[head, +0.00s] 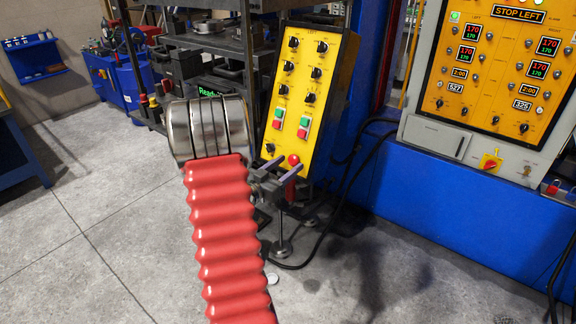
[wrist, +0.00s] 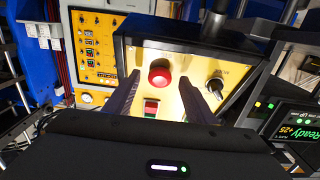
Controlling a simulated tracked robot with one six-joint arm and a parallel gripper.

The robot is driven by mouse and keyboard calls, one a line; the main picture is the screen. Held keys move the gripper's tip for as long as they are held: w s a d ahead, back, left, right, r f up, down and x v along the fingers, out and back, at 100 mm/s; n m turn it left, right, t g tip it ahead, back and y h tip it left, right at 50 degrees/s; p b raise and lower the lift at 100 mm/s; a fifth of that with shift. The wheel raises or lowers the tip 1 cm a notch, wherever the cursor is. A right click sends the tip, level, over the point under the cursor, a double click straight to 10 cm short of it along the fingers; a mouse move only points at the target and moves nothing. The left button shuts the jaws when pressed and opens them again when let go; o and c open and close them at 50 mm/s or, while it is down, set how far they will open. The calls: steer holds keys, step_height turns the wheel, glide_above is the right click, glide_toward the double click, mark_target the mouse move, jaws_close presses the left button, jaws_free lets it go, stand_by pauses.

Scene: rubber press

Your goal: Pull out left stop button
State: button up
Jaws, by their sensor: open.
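The left stop button is a red round knob (head: 293,160) low on a tilted yellow control panel (head: 300,80). In the wrist view the red button (wrist: 160,73) sits near the middle, on the yellow panel face. My gripper (head: 279,166) is at the lower end of the panel, its two fingers pointing at the button. In the wrist view the fingers stand apart on either side below the button, with nothing held between them. Whether the tips touch the panel cannot be told.
A black selector knob (wrist: 215,86) is close to the right finger. Red and green push buttons (head: 303,127) lie above the stop button on the panel. A large control cabinet (head: 500,70) reads "STOP LEFT". Dark cables (head: 345,190) hang behind. The grey floor (head: 90,240) is clear at left.

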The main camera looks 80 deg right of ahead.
steer(key=shift+s+d, duration=0.15)
steer(key=shift+d, duration=0.2)
jaws_close()
stand_by(0.5)
